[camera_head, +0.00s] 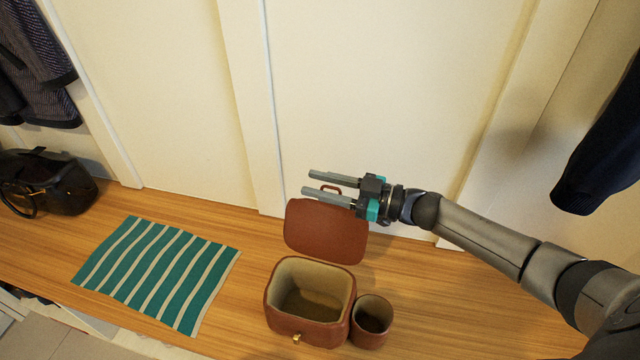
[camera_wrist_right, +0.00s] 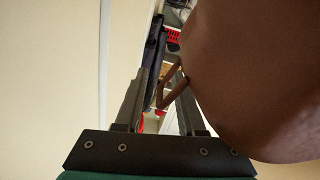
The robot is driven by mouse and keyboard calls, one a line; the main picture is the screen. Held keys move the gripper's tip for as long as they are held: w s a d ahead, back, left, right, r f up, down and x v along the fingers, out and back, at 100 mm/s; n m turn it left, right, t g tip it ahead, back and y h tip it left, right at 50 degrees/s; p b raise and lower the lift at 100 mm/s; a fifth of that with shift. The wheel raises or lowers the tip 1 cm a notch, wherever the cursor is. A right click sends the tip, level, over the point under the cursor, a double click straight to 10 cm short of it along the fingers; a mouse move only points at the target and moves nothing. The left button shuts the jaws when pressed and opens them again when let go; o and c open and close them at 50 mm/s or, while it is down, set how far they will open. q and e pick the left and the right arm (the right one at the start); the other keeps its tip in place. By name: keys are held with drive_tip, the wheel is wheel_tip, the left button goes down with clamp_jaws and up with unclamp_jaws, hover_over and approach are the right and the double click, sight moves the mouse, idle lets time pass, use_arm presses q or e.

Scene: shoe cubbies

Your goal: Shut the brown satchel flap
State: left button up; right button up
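The brown satchel (camera_head: 310,322) stands on the wooden bench with its top open, and its inside looks empty. Its flap (camera_head: 325,235) is tipped up and back behind the opening, toward the wall. A small handle loop (camera_head: 331,188) is at the flap's upper edge. My right gripper (camera_head: 306,183) is at that upper edge, its two fingers apart and pointing left. In the right wrist view the flap (camera_wrist_right: 250,80) fills the right side, and the handle loop (camera_wrist_right: 172,88) shows between the fingers. Whether they touch it, I cannot tell. My left gripper is out of view.
A round brown cup-like container (camera_head: 371,322) stands right beside the satchel. A green and white striped mat (camera_head: 155,270) lies to the left, and a dark bag (camera_head: 60,185) sits further left. Pale wall panels (camera_head: 390,100) rise behind. Dark garments hang at both sides.

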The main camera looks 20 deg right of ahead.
clamp_jaws()
idle(1.3)
